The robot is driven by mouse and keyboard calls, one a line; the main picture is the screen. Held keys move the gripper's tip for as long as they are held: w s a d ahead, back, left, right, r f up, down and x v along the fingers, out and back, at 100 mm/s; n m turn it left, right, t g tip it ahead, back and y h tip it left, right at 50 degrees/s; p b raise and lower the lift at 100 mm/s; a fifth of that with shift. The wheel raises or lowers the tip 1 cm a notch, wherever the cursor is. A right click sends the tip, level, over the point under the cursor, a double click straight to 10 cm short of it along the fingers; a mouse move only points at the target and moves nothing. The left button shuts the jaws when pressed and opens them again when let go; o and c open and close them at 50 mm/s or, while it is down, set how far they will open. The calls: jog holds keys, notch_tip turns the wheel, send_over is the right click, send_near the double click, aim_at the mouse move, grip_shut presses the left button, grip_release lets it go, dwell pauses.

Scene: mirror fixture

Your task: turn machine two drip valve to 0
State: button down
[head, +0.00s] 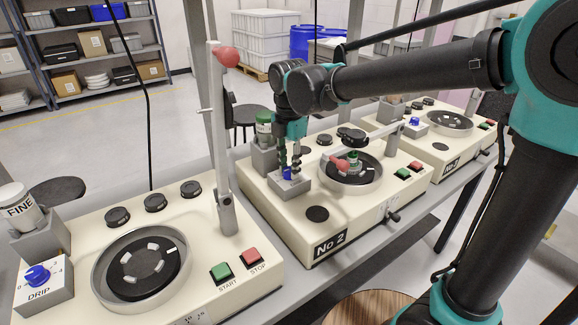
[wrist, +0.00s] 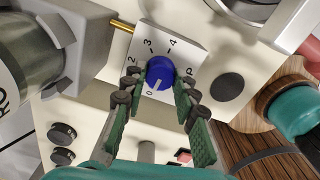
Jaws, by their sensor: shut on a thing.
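Machine No 2 (head: 330,245) is the middle machine in the head view. Its drip valve is a blue knob (head: 288,173) on a grey block (head: 300,184) at the machine's left side. My gripper (head: 288,160) is over the block, with its fingers down at the knob. In the wrist view, my gripper (wrist: 158,92) has its two green-padded fingers on either side of the blue knob (wrist: 160,72), shut on it. The dial plate (wrist: 185,46) shows 0, 2, 3 and 4. The knob's white pointer line points toward the 0, at the lower side.
A green-capped bottle (head: 264,124) stands in a holder right behind the valve.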

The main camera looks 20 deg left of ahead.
aim_at(289, 170)
jog(key=shift+n, duration=0.3)
jog(key=c, duration=1.2)
grip_release()
jog(key=shift+r, duration=0.1)
notch_tip(289, 170, up, 12)
jog(key=shift+f, duration=0.1)
